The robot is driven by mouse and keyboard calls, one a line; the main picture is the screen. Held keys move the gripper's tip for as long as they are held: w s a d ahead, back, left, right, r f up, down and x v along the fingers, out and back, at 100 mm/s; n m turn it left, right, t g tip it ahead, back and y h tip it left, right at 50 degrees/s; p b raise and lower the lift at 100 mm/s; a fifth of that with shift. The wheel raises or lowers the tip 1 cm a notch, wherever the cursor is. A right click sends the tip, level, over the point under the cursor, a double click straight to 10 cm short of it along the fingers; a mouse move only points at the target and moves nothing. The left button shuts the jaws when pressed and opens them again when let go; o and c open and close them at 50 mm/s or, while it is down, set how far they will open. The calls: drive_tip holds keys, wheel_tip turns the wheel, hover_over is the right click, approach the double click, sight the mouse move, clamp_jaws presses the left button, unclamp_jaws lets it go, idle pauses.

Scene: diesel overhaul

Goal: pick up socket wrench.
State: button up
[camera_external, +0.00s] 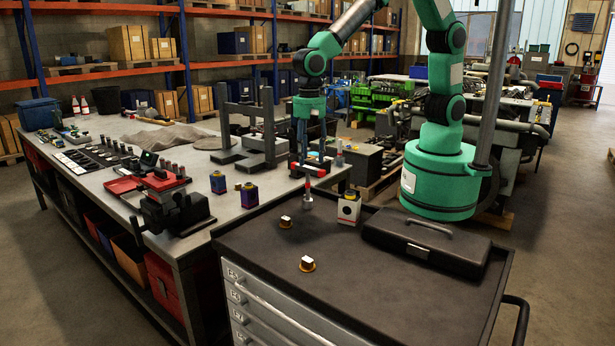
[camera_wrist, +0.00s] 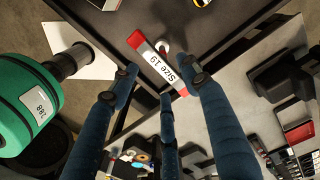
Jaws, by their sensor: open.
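The socket wrench (camera_external: 308,188) has a T-shaped handle with red ends, a white middle and a silver lower end. It looks upright, at the back left edge of the tool cart; I cannot tell whether it touches the cart. In the wrist view, its handle (camera_wrist: 160,65) reads "Size 19" and lies between and just beyond my blue fingers. My gripper (camera_external: 307,161) points down over the handle, with its fingers spread around it. I cannot tell whether any finger touches it.
The dark tool cart top (camera_external: 370,285) holds a black toolbox (camera_external: 427,241), a white box (camera_external: 348,208) and two small yellow-based parts (camera_external: 307,264). The workbench (camera_external: 240,178) at left carries a vise (camera_external: 172,207) and a grey press frame (camera_external: 250,135). The cart's front is clear.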

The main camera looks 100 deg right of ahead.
sight(309, 168)
drive_tip(key=shift+f, duration=0.15)
drive_tip(key=shift+d+f, duration=0.1)
drive_tip(key=shift+f, duration=2.4)
clamp_jaws()
drive_tip(key=shift+w, duration=0.1)
